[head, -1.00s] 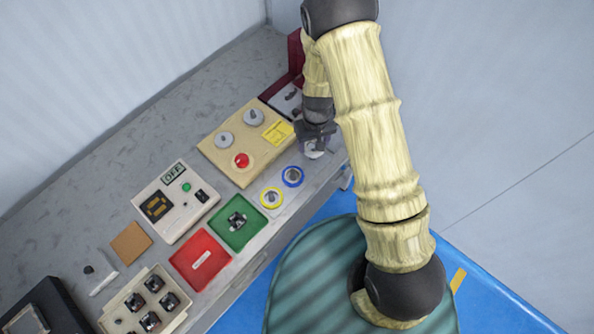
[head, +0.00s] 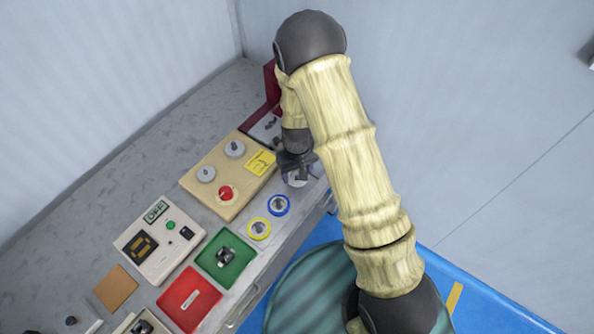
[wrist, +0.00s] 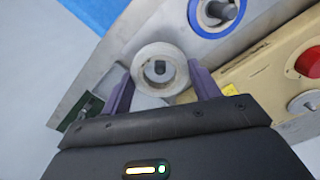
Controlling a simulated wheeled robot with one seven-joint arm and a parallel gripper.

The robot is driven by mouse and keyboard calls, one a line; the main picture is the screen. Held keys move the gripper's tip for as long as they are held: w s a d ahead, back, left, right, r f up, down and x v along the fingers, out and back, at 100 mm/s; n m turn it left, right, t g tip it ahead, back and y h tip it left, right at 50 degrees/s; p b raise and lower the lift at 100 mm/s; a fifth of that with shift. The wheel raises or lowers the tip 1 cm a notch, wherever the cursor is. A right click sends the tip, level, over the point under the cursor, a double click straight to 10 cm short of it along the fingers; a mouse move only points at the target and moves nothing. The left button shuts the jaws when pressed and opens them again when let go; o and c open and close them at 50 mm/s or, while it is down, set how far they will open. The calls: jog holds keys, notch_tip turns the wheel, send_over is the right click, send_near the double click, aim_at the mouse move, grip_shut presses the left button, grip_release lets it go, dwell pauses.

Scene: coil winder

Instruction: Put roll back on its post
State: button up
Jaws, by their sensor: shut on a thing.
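A pale grey-white roll (wrist: 160,82) is between the two purple fingers of my gripper (wrist: 160,92), which is shut on it. A dark post tip (wrist: 159,67) shows inside the roll's centre hole; I cannot tell how far down the roll sits on it. In the head view my gripper (head: 297,172) is at the bench's front right, with the roll (head: 297,181) partly hidden under it. A blue ring around a post (head: 278,205) is just in front and left of the roll. A yellow ring around a post (head: 258,229) is further along.
A beige panel (head: 200,190) with grey knobs and a red button (head: 226,193) lies close behind. A green tray (head: 227,258) and red tray (head: 189,298) lie further left along the bench. A dark red upright (head: 270,85) stands beyond my gripper.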

jog(key=shift+f+b, duration=1.6)
jog(key=shift+f, duration=0.65)
jog(key=o, duration=1.1)
jog(key=shift+c, duration=0.2)
notch_tip(320, 180, up, 17)
jog(key=b, duration=0.1)
jog(key=shift+r+b, duration=0.2)
jog(key=shift+b, duration=0.2)
jog(key=s+d+r+m+t, duration=0.1)
jog(key=s+d+r+m, duration=0.1)
jog(key=s+d, duration=0.4)
jog(key=s+d+r+m+t, duration=0.1)
jog(key=s+d+r+m, duration=0.1)
jog(key=s+d+r, duration=0.2)
jog(key=s+d, duration=0.2)
jog(key=d, duration=0.1)
jog(key=shift+s+d+t, duration=0.15)
jog(key=shift+s+t, duration=0.15)
jog(key=shift+s, duration=0.05)
